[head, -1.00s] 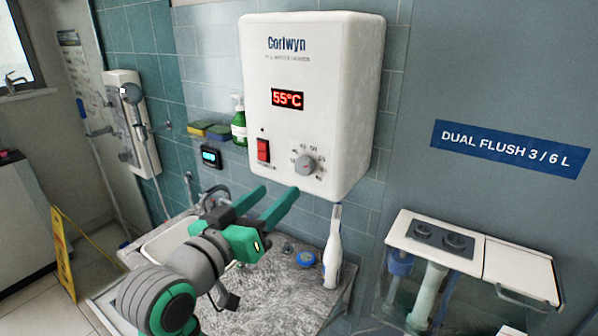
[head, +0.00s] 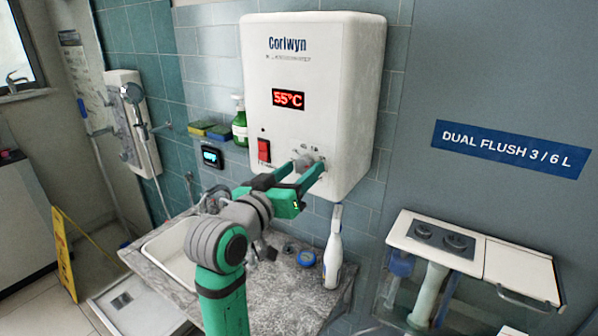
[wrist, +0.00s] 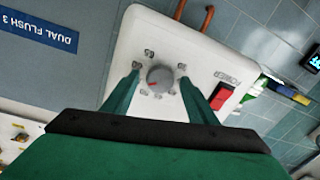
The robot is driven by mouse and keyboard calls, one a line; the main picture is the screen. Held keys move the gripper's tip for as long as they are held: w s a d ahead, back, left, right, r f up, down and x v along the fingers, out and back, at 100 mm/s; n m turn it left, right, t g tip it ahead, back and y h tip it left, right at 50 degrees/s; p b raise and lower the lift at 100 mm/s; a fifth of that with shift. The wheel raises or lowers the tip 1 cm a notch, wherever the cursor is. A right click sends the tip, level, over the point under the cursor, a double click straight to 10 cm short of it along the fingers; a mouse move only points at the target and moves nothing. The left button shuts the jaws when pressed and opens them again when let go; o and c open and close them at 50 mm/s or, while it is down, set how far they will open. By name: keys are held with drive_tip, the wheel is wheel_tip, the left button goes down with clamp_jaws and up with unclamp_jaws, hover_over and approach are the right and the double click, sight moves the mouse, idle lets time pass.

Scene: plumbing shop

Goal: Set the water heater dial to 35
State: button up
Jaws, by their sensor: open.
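The white water heater (head: 340,100) hangs on the tiled wall, and its red display (head: 288,99) reads 55°C. Its grey round dial (head: 304,163) is low on the front, partly hidden by my gripper in the head view. In the wrist view the dial (wrist: 160,78) shows whole, with a red pointer mark and numbers around it too small to read surely. My gripper (head: 300,168) is open, with its green fingers on either side of the dial. In the wrist view I see a finger to the left and right of the dial, apart from it.
A red switch (head: 263,150) sits left of the dial. Below are a counter (head: 265,285) with a sink (head: 170,245), a white bottle (head: 332,255) and a blue round item (head: 306,258). A green bottle (head: 240,125) and sponges (head: 212,130) are left of the heater.

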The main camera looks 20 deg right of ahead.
drive_tip(key=c, duration=1.1)
